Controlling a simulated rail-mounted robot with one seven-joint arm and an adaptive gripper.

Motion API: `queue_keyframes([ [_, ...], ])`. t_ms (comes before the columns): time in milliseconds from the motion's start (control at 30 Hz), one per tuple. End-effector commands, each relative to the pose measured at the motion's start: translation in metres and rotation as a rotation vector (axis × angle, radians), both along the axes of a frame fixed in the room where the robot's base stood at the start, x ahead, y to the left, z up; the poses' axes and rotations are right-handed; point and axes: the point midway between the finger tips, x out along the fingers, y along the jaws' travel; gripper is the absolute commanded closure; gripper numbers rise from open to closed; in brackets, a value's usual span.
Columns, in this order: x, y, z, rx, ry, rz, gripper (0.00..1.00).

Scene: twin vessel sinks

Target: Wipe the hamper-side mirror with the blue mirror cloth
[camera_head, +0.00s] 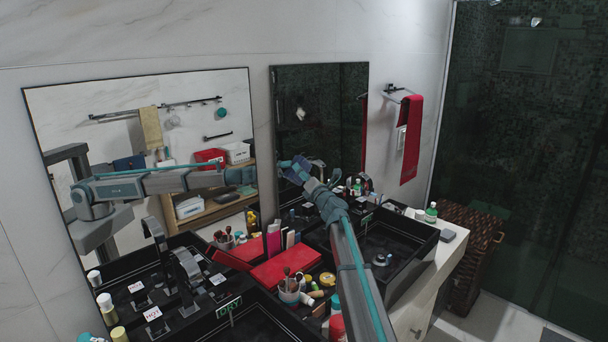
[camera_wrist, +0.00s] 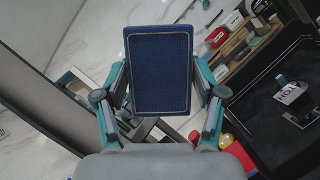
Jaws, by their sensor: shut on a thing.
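The hamper-side mirror (camera_head: 320,110) is the dark, narrower one on the right of the wall. My gripper (camera_head: 297,170) is at its lower left edge, and the arm reaches up to it from the front. In the wrist view, the blue mirror cloth (camera_wrist: 160,70) is a flat dark-blue rectangle with a pale stitched border. The fingers of my gripper (camera_wrist: 160,85) are shut on it from both sides. In the head view the cloth is small and hard to separate from the gripper. I cannot tell whether it touches the glass.
A wider mirror (camera_head: 150,110) hangs to the left and reflects my arm. Below stand black sinks (camera_head: 400,232), a red box (camera_head: 285,265), a brush cup (camera_head: 289,292) and several bottles. A red towel (camera_head: 411,140) hangs right; the brown hamper (camera_head: 470,235) stands by the counter's end.

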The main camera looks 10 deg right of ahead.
Motion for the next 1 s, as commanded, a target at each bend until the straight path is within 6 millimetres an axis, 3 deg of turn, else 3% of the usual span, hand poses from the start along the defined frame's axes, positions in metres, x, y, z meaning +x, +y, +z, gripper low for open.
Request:
queue_keyframes([
  [600, -0.044, -0.032, 0.003, 0.000, 0.000, -0.001, 0.58],
  [1000, -0.046, -0.035, 0.002, 0.000, 0.000, -0.001, 0.58],
])
